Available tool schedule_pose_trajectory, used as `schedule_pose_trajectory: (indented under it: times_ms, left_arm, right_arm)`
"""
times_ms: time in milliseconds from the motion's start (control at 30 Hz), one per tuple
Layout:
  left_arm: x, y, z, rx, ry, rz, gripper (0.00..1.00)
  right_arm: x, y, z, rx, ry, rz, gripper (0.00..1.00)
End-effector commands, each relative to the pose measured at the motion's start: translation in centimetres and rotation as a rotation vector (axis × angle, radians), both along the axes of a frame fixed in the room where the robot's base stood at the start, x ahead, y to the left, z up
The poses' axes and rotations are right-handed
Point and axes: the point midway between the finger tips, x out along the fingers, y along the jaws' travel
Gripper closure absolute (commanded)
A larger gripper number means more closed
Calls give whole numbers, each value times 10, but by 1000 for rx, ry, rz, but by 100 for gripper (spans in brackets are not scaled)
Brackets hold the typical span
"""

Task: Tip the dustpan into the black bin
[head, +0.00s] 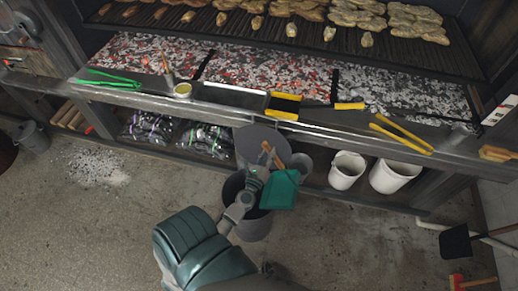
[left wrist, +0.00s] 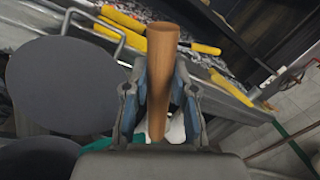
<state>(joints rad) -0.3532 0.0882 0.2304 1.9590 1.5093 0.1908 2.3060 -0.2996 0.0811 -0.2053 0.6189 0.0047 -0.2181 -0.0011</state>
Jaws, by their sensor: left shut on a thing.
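The dustpan has a teal-green pan (head: 281,190) and a wooden handle (left wrist: 160,70). My left gripper (head: 268,160) is shut on the handle. In the left wrist view the handle stands between its two fingers (left wrist: 160,95). In the head view the pan overlaps the right part of the black bin's mouth; its height above the rim is hard to tell. The black bin (head: 254,230) stands on the floor, partly hidden by my arm and the pan. Its dark rim seems to show in the left wrist view (left wrist: 35,158). My right gripper is not in view.
A grey round lid or disc (head: 258,136) is just behind the bin. White buckets (head: 346,171) stand under the counter to the right. The grill ledge (head: 330,125) carries yellow-handled tools (head: 400,133) and green tongs (head: 105,80). Ash (head: 98,165) lies on the left floor.

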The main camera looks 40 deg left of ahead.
Motion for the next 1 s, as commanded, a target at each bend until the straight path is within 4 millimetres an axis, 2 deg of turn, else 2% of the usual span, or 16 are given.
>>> schedule_pose_trajectory:
  times_ms: [67, 500, 967, 1000]
  left_arm:
    - [6, -10, 5, 16, 6, -1, 100]
    - [35, -52, 3, 126, 76, -1, 100]
    - [64, -104, 3, 246, 148, -2, 100]
    - [67, -108, -1, 251, 151, -2, 100]
  right_arm:
    - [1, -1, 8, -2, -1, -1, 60]
    - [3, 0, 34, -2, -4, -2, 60]
    - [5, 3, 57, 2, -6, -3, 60]
    - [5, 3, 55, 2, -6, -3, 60]
